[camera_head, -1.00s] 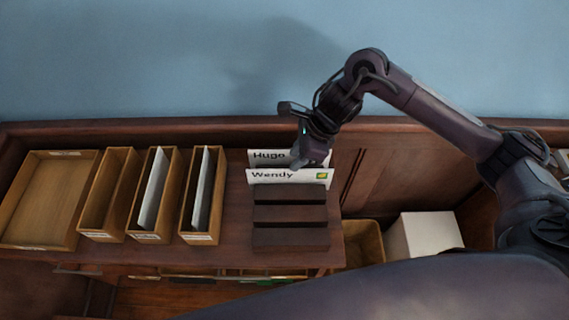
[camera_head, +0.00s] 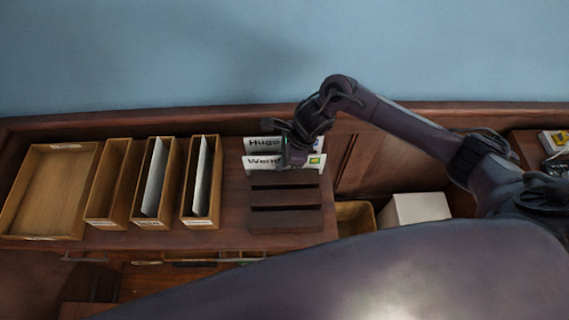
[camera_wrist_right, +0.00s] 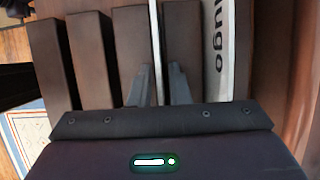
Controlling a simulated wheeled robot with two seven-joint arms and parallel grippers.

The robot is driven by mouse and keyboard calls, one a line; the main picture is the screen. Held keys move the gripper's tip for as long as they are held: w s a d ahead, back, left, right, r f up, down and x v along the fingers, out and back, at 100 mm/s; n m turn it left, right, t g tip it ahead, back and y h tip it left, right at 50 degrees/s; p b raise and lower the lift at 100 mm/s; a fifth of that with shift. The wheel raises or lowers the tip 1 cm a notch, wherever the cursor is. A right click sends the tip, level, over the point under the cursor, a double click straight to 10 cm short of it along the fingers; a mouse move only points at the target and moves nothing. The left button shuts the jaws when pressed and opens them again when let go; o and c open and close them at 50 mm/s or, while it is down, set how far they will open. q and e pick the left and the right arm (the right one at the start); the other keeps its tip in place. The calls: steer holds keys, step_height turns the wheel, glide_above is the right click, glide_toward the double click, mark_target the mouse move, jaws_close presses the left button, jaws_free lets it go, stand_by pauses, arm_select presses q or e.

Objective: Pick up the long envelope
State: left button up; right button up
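A white envelope labelled "Wendy" (camera_head: 258,162) with a green-yellow stamp stands upright in a dark slotted wooden rack (camera_head: 286,222) in the head view. A second white envelope, labelled "Hugo" (camera_head: 262,143), stands right behind it. My right gripper (camera_head: 292,163) is over the Wendy envelope and hides part of its name. In the right wrist view my right gripper's fingers (camera_wrist_right: 158,72) are on either side of a thin white envelope edge (camera_wrist_right: 155,35), apart from each other with small gaps visible. The Hugo envelope (camera_wrist_right: 217,50) is beside the right finger. My left gripper is not in view.
Left of the rack are two narrow boxes holding upright envelopes (camera_head: 155,180) (camera_head: 201,180), an empty narrow box (camera_head: 108,190) and a wide empty tray (camera_head: 50,190). A white box (camera_head: 418,208) is lower right. The blue wall is behind.

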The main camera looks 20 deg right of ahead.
steer(key=shift+c, duration=1.1)
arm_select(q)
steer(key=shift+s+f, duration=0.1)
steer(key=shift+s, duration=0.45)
arm_select(e)
jaws_close()
